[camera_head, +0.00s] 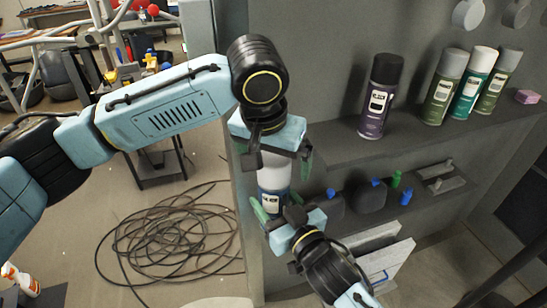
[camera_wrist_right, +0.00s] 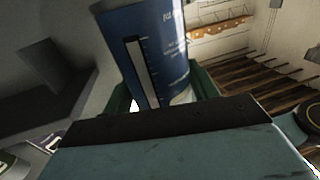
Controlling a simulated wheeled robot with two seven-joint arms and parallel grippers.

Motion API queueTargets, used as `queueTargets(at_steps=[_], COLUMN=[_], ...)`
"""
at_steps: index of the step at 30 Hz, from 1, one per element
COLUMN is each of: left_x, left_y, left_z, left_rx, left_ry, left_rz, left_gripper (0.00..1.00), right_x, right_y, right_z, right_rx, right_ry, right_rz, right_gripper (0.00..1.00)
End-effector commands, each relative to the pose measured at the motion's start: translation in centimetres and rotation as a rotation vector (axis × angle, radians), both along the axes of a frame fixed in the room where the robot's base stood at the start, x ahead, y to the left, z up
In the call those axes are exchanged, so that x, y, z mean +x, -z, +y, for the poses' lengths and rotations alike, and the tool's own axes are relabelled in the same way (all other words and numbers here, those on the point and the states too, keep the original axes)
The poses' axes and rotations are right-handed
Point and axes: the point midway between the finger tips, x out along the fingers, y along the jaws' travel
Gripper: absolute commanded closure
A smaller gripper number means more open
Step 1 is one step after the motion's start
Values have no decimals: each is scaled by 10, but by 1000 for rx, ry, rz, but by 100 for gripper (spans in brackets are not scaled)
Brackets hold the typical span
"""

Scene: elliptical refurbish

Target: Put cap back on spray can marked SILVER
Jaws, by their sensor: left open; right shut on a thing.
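A blue spray can (camera_head: 269,204) with a white label stands roughly upright in front of the shelf unit's left edge. My right gripper (camera_head: 279,208) is shut on its body from below right. The blue can also fills the top of the right wrist view (camera_wrist_right: 148,50), where its top is out of frame. A pale grey-white cap (camera_head: 272,173) shows at the can's top. My left gripper (camera_head: 277,157) points down there, open, with its green-tipped fingers on either side of the cap. I cannot read the word SILVER, nor tell whether the cap is fully seated.
The upper shelf (camera_head: 415,135) holds a black-capped purple can (camera_head: 378,103), several green or teal cans, and a pink block (camera_head: 527,97). A coiled cable (camera_head: 170,240) lies on the floor at left.

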Motion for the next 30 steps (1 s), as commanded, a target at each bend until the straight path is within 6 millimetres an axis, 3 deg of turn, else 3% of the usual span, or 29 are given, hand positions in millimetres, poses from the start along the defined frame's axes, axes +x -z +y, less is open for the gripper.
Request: queueTargets(at_steps=[11,30], left_x=[0,-9], left_y=[-2,-38], left_z=[0,4], left_rx=[0,-1], left_ry=[0,0], left_rz=[-1,-2], left_gripper=[0,0], right_x=[0,0], right_y=[-1,-1], right_z=[0,0], right_rx=[2,2], right_ry=[-1,-1], right_rz=[-3,-3], right_gripper=[78,78])
